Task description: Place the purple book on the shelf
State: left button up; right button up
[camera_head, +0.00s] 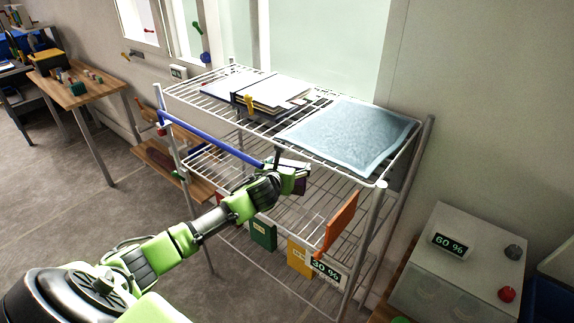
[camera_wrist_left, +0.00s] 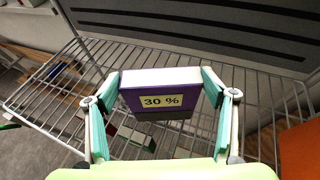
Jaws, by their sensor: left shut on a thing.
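The wire shelf also shows in the left wrist view (camera_wrist_left: 262,112), with wires below the book. Whether the book touches them I cannot tell. My right gripper is not in view.
On the top tier lie open books (camera_head: 272,92) and a pale blue pad (camera_head: 347,133). A green book (camera_head: 262,233), a yellow book (camera_head: 299,257) and an orange panel (camera_head: 340,224) are lower. A blue bar (camera_head: 212,138) runs along the left. A control box (camera_head: 455,262) stands right.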

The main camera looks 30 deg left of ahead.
pick_arm(q)
jog(key=shift+w, duration=0.15)
jog(key=o, duration=1.9)
jog(key=shift+w+a+f, duration=0.1)
jog(key=shift+w+f, duration=0.15)
jog(key=shift+f, duration=0.1)
jog(key=shift+s+r, duration=0.15)
jog(key=shift+r, duration=0.1)
jog(key=shift+s, duration=0.3)
jog(key=s+d+b, duration=0.1)
jog(key=s, duration=0.3)
jog(key=s+d, duration=0.1)
jog(key=s, duration=0.3)
jog(key=s+d+b, duration=0.1)
jog(key=s+d, duration=0.1)
jog(key=s, duration=0.1)
jog(key=shift+s+r+b, duration=0.2)
jog(key=shift+s+b, duration=0.15)
jog(key=shift+s, duration=0.05)
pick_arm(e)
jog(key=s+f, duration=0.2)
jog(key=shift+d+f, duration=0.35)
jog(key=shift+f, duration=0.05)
